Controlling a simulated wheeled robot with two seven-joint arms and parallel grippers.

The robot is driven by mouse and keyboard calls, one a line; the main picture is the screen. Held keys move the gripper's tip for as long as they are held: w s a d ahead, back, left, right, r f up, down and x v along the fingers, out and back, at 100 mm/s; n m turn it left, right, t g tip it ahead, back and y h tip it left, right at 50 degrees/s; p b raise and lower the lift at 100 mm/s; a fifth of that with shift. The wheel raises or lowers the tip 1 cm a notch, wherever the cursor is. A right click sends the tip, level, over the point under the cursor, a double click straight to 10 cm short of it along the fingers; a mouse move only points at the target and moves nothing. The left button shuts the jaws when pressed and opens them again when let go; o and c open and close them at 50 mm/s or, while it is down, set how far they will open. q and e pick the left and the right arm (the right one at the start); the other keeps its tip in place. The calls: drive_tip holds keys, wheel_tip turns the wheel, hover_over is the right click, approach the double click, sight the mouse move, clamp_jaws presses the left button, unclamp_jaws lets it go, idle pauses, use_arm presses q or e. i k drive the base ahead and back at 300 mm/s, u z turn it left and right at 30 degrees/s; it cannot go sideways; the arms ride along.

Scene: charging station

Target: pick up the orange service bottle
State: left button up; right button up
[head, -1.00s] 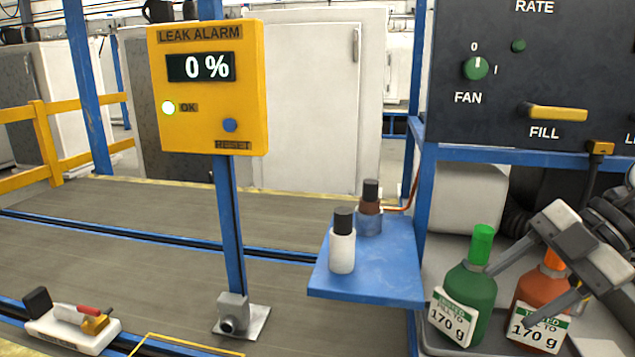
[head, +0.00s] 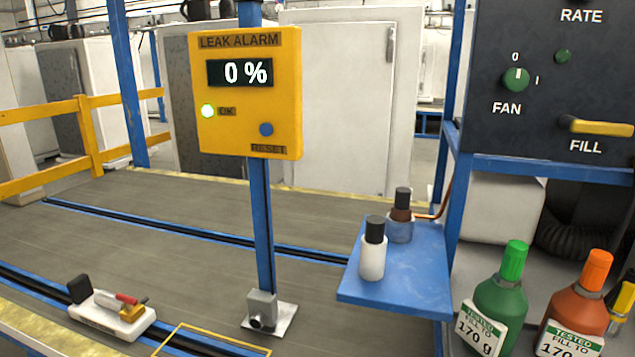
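The orange service bottle (head: 575,313) stands upright at the lower right in the head view, with an orange cap and a white and green label. Its lower part is cut off by the picture's bottom edge. Neither of my grippers shows in this view, and nothing is seen holding the bottle.
A green bottle (head: 502,300) stands just left of the orange one. A yellow and black item (head: 620,303) is close on its right, partly cut off. A blue shelf (head: 400,294) holds two small black-capped bottles. The dark control panel (head: 545,75) hangs above.

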sight(574, 323)
drive_tip(key=z, duration=1.7)
drive_tip(key=k, duration=0.15)
drive_tip(key=u, duration=0.5)
